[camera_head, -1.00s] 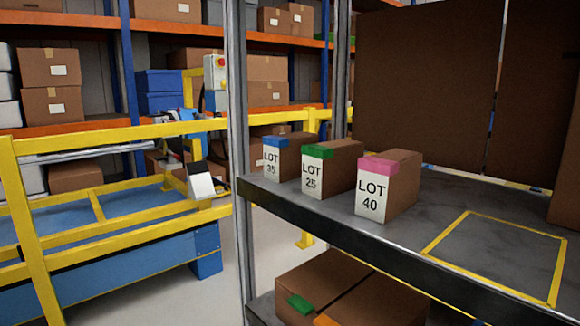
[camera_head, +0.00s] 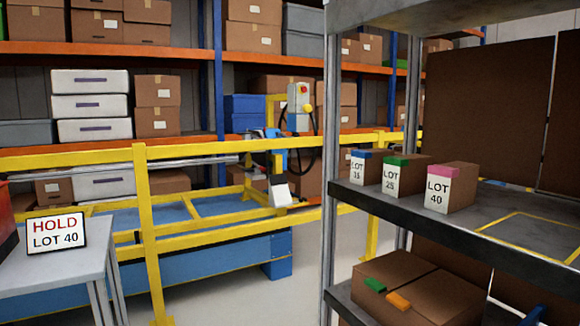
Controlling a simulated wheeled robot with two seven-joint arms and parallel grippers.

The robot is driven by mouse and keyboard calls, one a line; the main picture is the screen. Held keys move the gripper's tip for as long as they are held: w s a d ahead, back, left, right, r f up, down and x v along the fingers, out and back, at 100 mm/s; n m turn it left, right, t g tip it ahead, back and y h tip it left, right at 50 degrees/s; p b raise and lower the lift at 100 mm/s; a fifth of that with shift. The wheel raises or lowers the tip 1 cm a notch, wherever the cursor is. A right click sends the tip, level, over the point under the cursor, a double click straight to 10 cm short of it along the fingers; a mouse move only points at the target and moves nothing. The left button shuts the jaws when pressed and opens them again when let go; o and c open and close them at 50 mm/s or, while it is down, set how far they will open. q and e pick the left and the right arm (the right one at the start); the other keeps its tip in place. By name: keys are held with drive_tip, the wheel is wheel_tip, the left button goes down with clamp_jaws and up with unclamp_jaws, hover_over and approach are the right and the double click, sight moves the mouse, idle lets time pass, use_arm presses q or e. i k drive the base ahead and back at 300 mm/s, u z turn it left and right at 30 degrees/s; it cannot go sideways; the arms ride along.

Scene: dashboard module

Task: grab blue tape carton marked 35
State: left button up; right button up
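The carton with blue tape marked LOT 35 (camera_head: 361,166) stands at the left end of the shelf board (camera_head: 455,231), behind the rack's front post. To its right stand the green-taped LOT 25 carton (camera_head: 401,175) and the pink-taped LOT 40 carton (camera_head: 452,188). All three are upright with their labels facing me. Neither of my grippers shows in the head view.
A yellow outlined area (camera_head: 530,236) on the shelf is empty. Below are brown cartons (camera_head: 415,290) with green and orange tape. A "HOLD LOT 40" sign (camera_head: 56,233) stands on a grey table (camera_head: 75,268) at left. A yellow railing (camera_head: 150,240) runs behind.

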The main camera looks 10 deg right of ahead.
sight(367, 165)
drive_tip(key=u, duration=1.35)
drive_tip(key=i, duration=1.45)
drive_tip(key=z, duration=2.2)
